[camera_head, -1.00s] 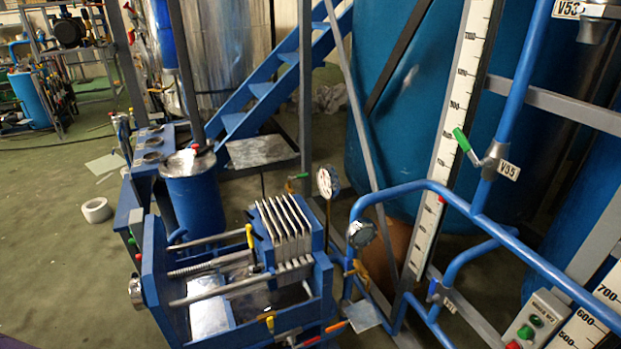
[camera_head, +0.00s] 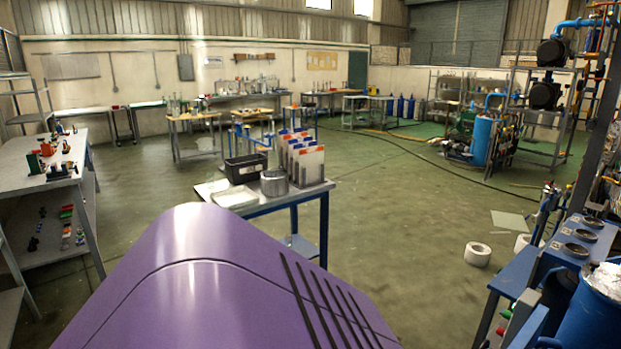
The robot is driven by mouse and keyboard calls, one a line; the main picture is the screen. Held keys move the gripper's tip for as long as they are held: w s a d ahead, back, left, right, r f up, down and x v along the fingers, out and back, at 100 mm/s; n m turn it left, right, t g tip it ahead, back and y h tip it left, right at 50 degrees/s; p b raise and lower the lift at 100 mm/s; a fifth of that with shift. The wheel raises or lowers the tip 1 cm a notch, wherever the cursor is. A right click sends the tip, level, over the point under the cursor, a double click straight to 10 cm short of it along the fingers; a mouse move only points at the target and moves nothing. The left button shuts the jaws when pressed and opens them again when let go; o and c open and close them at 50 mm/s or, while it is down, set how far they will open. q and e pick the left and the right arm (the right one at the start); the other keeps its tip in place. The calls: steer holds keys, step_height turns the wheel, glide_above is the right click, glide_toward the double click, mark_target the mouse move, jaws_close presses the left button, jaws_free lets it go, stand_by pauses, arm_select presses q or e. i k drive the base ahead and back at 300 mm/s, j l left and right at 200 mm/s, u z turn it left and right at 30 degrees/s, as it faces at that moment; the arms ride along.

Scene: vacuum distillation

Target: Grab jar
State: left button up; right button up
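A small grey round container (camera_head: 274,183) stands on a blue-framed table (camera_head: 265,205) in the middle of the head view. It may be the jar, but it is too small to tell. It stands beside a black bin (camera_head: 246,168) and in front of a rack of upright white and orange plates (camera_head: 304,160). A white tray (camera_head: 234,195) lies to its left. Neither of my grippers is in view.
A large purple surface with black slots (camera_head: 215,285) fills the lower foreground; I cannot tell what it belongs to. A workbench (camera_head: 45,165) with small parts stands left. Blue equipment (camera_head: 545,285) stands right.

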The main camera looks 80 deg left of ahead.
mark_target(208, 176)
steer(key=u, duration=3.25)
steer(key=i+l, duration=0.2)
steer(key=i, duration=0.25)
steer(key=i+l, duration=0.25)
steer(key=i, duration=0.25)
steer(key=i+l, duration=0.2)
steer(key=i, duration=0.25)
steer(key=i+l+u, duration=0.1)
steer(key=i+l, duration=0.15)
steer(key=i, duration=0.25)
steer(key=i+l, duration=0.25)
steer(key=i, duration=0.2)
